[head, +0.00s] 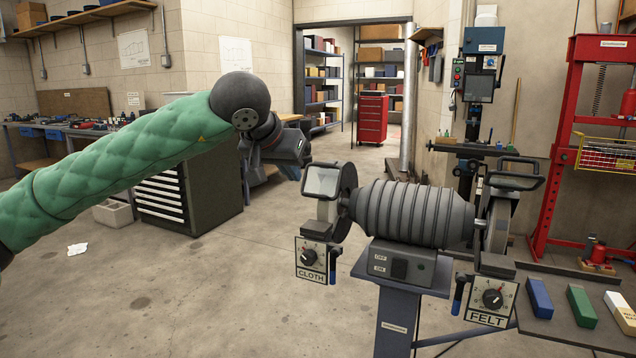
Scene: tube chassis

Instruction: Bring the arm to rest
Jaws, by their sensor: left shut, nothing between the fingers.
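My left arm, in a green quilted sleeve, comes in from the left of the head view and reaches to the middle. My left gripper (294,165) is at its end, dark and small in the view. It is shut and empty, in the air to the left of the bench grinder's left wheel guard. No gap between the fingertips can be made out. My right gripper is not in view.
A grinder (412,212) with CLOTH and FELT dials stands on a pedestal (398,320) at centre right. Blue, green and white blocks lie on a dark shelf (560,330). A drawer cabinet (208,190) stands behind my arm. The floor at front left is mostly clear.

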